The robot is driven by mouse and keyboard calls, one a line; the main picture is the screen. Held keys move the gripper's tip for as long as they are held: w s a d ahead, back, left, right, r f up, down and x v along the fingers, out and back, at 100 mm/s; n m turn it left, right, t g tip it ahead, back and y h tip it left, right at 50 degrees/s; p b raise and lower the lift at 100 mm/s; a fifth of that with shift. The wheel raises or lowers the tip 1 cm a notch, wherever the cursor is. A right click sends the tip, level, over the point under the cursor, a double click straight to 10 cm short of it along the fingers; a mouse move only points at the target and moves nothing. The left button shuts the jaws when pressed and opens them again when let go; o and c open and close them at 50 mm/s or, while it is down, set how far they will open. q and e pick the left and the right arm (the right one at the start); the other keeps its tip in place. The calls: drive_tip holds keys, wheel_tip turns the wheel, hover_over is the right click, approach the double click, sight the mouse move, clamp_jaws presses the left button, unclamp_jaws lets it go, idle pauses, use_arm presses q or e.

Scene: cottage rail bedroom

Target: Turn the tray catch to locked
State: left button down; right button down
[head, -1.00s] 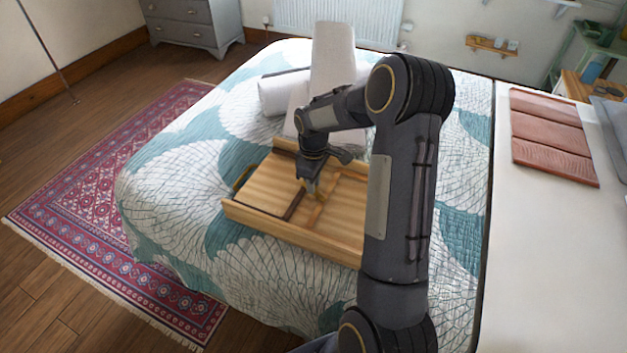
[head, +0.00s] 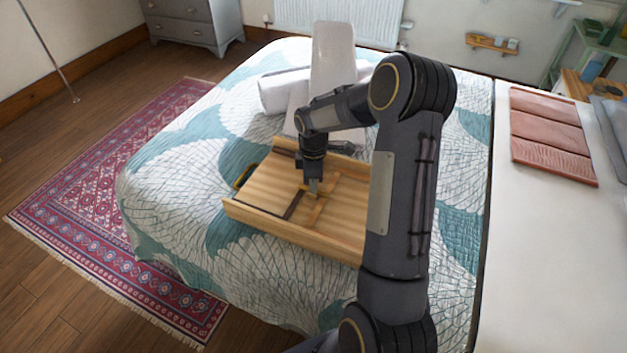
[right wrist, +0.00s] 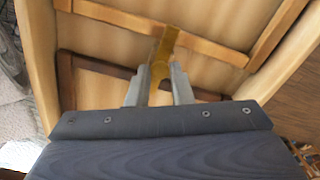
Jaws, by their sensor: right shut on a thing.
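The wooden tray (head: 275,228) lies on the bed, with dark and light strips across its floor. The brass-coloured catch (right wrist: 165,52) shows in the right wrist view between and beyond the fingertips. Its arm reaches up and right over the lighter strip. My right gripper (head: 313,187) points down over the middle of the tray. In the right wrist view its two grey fingers (right wrist: 159,82) are shut on the near end of the catch. In the head view the gripper mostly hides the catch. My left gripper is not in view.
The bed (head: 180,190) has a teal and white patterned cover. White rolls (head: 285,92) and an upright white piece (head: 333,55) stand behind the tray. My right arm covers the tray's right side.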

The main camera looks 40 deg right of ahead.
drive_tip(key=c, duration=1.3)
unclamp_jaws()
drive_tip(key=shift+r, duration=0.15)
wheel_tip(320, 180, up, 8)
drive_tip(key=shift+f, duration=0.2)
